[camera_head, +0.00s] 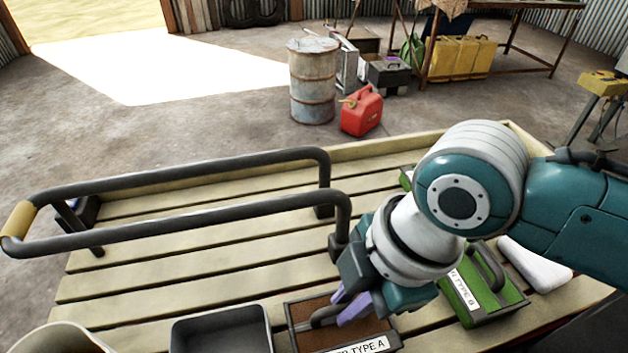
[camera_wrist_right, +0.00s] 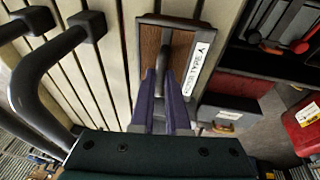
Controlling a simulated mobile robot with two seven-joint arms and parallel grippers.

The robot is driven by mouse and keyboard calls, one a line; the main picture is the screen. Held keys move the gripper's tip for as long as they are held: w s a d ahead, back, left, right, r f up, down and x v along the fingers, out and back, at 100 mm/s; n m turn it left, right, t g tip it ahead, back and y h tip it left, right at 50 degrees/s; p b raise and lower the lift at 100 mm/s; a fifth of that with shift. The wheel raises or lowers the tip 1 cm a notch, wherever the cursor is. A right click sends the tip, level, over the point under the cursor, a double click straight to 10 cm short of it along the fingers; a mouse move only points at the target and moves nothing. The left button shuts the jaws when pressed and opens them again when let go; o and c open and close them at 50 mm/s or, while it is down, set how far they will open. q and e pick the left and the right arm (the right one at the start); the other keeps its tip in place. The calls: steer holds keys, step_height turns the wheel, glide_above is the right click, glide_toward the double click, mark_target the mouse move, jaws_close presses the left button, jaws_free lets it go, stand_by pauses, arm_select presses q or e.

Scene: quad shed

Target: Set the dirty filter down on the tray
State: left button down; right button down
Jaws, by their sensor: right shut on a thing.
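A brown filter (camera_head: 309,336) in a dark frame, with a white label ending in "TYPE A", is at the front middle of the slatted bench in the head view. I take it to be the dirty filter. It also shows in the wrist view (camera_wrist_right: 152,45). My right gripper (camera_head: 350,307) is shut on its dark handle, the purple fingers on both sides of it in the wrist view (camera_wrist_right: 166,100). I cannot tell whether the filter touches the slats. A dark grey, empty tray (camera_head: 222,335) stands just left of it, cut by the picture's lower edge. My left gripper is out of view.
A green filter (camera_head: 509,289), labelled with a type, sits right of my gripper with a white object (camera_head: 535,264) beyond it. Grey bench rails (camera_head: 200,215) rise at left. A pale bucket (camera_head: 50,340) is at lower left. Slats between rails and tray are clear.

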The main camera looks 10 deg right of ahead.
mark_target(372, 324)
steer(key=shift+f, duration=0.1)
steer(key=c, duration=0.9)
jaws_free()
steer(key=shift+d+r, duration=0.1)
steer(key=shift+r, duration=0.45)
steer(key=p+v, duration=0.2)
steer(key=v, duration=0.9)
steer(key=s+d+m+t+h, duration=0.1)
steer(key=s+d+m, duration=0.2)
steer(key=s+m, duration=0.2)
steer(key=s+d+f+m+t+h, duration=0.1)
steer(key=s+d+m, duration=0.2)
steer(key=s+m, duration=0.3)
steer(key=m, duration=0.5)
steer(key=shift+d+f+m+h, duration=0.2)
steer(key=shift+d+m+h, duration=0.1)
steer(key=shift+d, duration=0.1)
